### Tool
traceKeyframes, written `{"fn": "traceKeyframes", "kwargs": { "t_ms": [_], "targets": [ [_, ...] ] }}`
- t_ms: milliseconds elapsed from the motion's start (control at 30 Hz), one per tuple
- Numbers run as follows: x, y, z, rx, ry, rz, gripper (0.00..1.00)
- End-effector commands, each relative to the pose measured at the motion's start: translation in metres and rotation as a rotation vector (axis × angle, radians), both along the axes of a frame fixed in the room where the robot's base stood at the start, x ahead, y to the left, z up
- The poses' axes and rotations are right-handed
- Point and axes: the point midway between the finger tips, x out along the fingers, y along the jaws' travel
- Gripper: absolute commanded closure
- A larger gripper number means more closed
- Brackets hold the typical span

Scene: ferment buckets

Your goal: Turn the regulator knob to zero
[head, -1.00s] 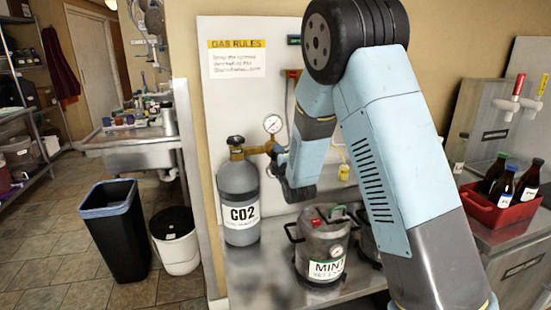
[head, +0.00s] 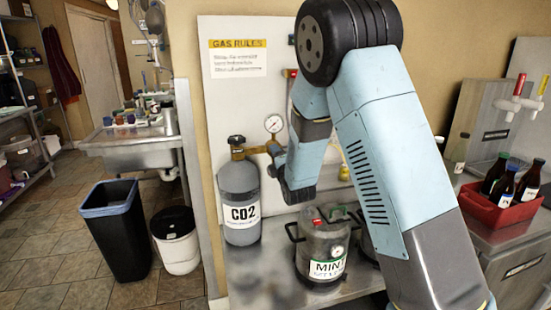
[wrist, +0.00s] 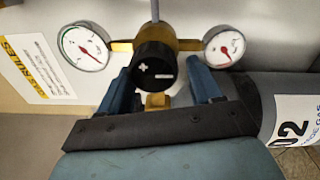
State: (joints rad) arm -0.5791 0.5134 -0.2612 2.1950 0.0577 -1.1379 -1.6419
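The regulator knob (wrist: 155,66) is a round black cap with white marks on its face, in the wrist view. It sits on the brass regulator body (wrist: 187,45) between two white gauges (wrist: 84,48) and (wrist: 225,47). My gripper (wrist: 158,72) is open, with one blue finger on each side of the knob. In the head view my gripper (head: 276,166) is at the regulator beside the CO2 cylinder (head: 239,185), and my arm hides the knob.
A steel keg labelled MINT (head: 322,250) stands on the metal counter (head: 262,272) below my gripper. A GAS RULES sheet (head: 238,60) is on the white panel behind. A red crate of bottles (head: 500,212) stands at right. A black bin (head: 115,235) is on the floor at left.

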Motion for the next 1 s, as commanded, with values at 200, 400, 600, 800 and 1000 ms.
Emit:
{"fn": "traceKeyframes", "kwargs": {
  "t_ms": [200,400,600,800,1000],
  "targets": [
    [0.002,-0.003,0.002,0.001,-0.004,-0.005,0.24],
    [0.001,-0.005,0.003,0.002,-0.006,-0.009,0.24],
    [-0.019,-0.011,0.003,0.003,-0.006,-0.009,0.24],
    [-0.056,-0.022,0.001,0.003,-0.005,-0.009,0.24],
    [-0.093,-0.032,-0.001,0.002,-0.004,-0.007,0.24]
  ]
}}
